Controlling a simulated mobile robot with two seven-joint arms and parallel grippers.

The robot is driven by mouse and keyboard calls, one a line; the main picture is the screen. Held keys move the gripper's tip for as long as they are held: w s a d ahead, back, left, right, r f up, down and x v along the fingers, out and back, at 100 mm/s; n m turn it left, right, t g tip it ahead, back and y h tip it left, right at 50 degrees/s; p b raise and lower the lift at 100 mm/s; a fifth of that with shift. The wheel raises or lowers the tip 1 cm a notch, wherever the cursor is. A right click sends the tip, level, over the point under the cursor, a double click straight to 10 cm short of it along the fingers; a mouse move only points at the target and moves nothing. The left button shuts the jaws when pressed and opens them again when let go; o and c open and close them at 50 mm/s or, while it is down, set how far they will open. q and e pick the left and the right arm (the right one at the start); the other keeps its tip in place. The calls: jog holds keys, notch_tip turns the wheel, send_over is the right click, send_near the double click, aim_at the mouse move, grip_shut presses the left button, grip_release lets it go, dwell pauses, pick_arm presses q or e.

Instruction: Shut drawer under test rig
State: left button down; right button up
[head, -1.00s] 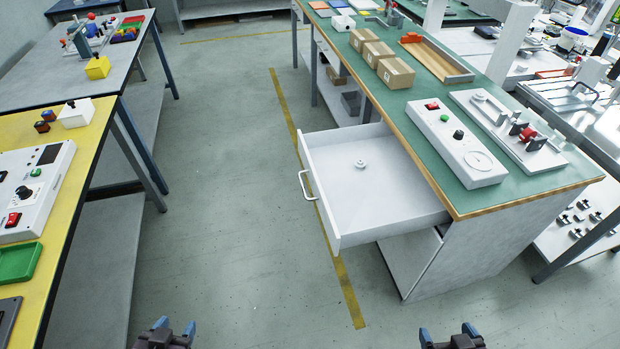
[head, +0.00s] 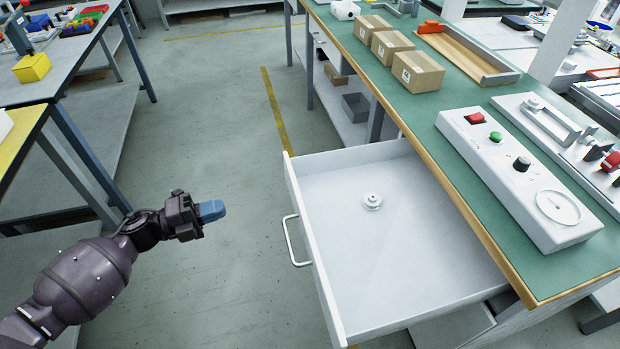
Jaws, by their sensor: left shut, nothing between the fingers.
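The white drawer (head: 410,255) under the green-topped bench stands pulled out to the left. Its front panel carries a pale bar handle (head: 291,241) on the outside. A small round white part (head: 372,201) lies on the drawer floor. The test rig (head: 520,175), a white box with a red switch, a green button, a black knob and a dial, sits on the bench above. My left gripper (head: 212,211) is shut and empty, in the air to the left of the handle, apart from it, with blue fingertips pointing right. My right gripper is out of view.
The green bench top (head: 440,105) has a wooden edge overhanging the drawer. Several cardboard boxes (head: 417,71) and a wooden tray (head: 465,50) stand on it. A grey table (head: 75,75) is at the left. The floor (head: 215,110) between is clear.

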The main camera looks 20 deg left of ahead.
pick_arm(q)
jog(key=w+m+g, duration=0.1)
jog(key=m+b, duration=0.1)
jog(key=b, duration=0.1)
send_near(293, 189)
jog(key=shift+g+h, duration=0.4)
jog(key=x, duration=0.6)
jog(key=shift+w+d, duration=0.1)
jog(key=shift+d, duration=0.05)
jog(key=shift+w+d+r, duration=0.1)
jog(key=shift+w+d, duration=0.25)
jog(key=shift+d, duration=0.1)
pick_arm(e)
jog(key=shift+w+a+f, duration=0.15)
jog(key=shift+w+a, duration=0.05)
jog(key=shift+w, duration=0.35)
